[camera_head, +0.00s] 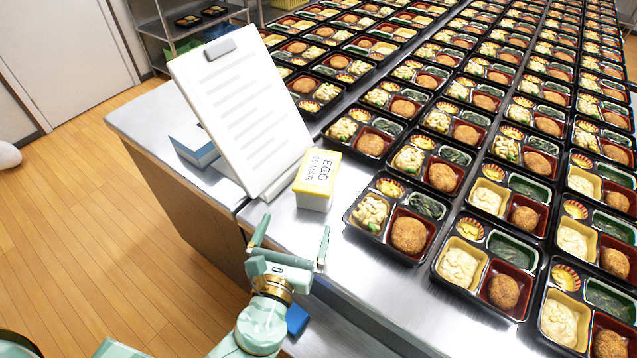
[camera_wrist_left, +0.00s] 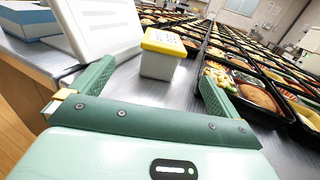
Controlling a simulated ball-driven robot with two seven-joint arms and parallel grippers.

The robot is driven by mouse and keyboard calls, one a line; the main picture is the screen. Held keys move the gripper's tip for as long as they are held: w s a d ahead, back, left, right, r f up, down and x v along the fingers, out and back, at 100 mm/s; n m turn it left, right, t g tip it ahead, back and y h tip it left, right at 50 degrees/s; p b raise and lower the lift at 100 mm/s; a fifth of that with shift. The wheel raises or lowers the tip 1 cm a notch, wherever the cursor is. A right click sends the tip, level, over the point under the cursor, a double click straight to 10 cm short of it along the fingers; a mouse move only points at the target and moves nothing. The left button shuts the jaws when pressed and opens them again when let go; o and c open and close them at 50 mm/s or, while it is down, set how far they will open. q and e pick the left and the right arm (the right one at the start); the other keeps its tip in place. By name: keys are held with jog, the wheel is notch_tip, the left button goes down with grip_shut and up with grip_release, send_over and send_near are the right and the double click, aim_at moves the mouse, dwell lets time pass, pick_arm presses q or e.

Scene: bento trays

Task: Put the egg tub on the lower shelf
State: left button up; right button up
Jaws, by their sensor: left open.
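The egg tub (camera_head: 316,181) is a white box with a yellow lid marked EGG. It stands upright on the steel counter, just right of the clipboard's foot. It also shows in the left wrist view (camera_wrist_left: 160,64), ahead of and between the fingers. My left gripper (camera_head: 292,243) is open and empty, close in front of the tub and apart from it. Its fingers also show in the left wrist view (camera_wrist_left: 152,88). A lower steel surface (camera_head: 345,322) shows below the counter's front edge, partly hidden by my left arm. My right gripper is not in view.
A clipboard (camera_head: 243,112) leans on a stand directly left of the tub. A blue and white box (camera_head: 193,147) sits behind it. Rows of bento trays (camera_head: 392,217) fill the counter to the right. A blue object (camera_head: 297,319) lies below near my arm.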

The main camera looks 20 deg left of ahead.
pick_arm(q)
send_near(316, 177)
jog(key=w, duration=0.3)
jog(key=w+a, duration=0.1)
jog(key=shift+w+f, duration=0.2)
jog(key=shift+f, duration=0.2)
jog(key=w, duration=0.2)
jog(key=w+b, duration=0.1)
jog(key=w, duration=0.2)
jog(key=shift+w+d+f, duration=0.1)
jog(key=shift+w+d, duration=0.05)
jog(key=shift+w, duration=0.2)
jog(key=c, duration=1.2)
jog(key=shift+c, duration=0.6)
